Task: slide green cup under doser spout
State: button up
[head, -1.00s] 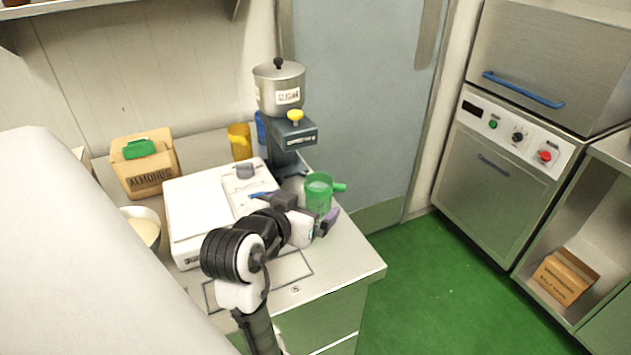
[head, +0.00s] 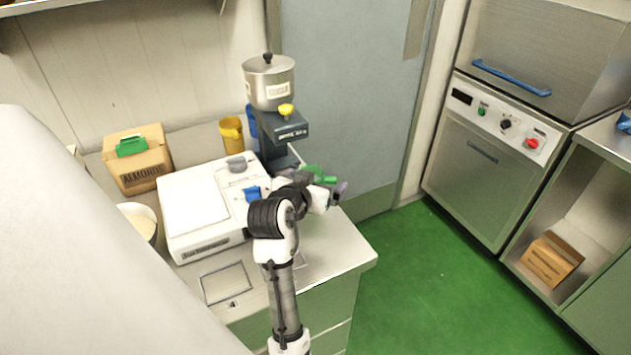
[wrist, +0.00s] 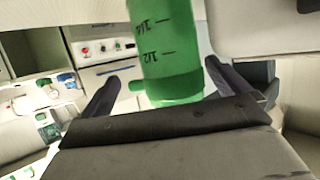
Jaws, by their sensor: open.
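The green cup (head: 312,170) stands at the right end of the counter, just right of the dark doser (head: 283,131) base. In the head view my gripper hides most of it. In the wrist view the cup (wrist: 165,50) has measuring marks and sits between my two fingers, with its handle at the lower left. My gripper (head: 322,187) is open around the cup; a gap shows at the left finger, and contact on the right is unclear. The doser's projecting head is above and left of the cup. Its outlet underside is not visible.
A white scale (head: 195,205) with a grey weight is left of my gripper. A yellow jug (head: 231,135), an almonds box (head: 137,160) and a bowl (head: 140,220) stand on the counter. The counter (head: 335,258) is clear at the front right.

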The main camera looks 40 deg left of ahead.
jog(key=c, duration=1.1)
jog(key=shift+w+a, duration=0.15)
jog(key=shift+a, duration=0.7)
jog(key=shift+a+r, duration=0.15)
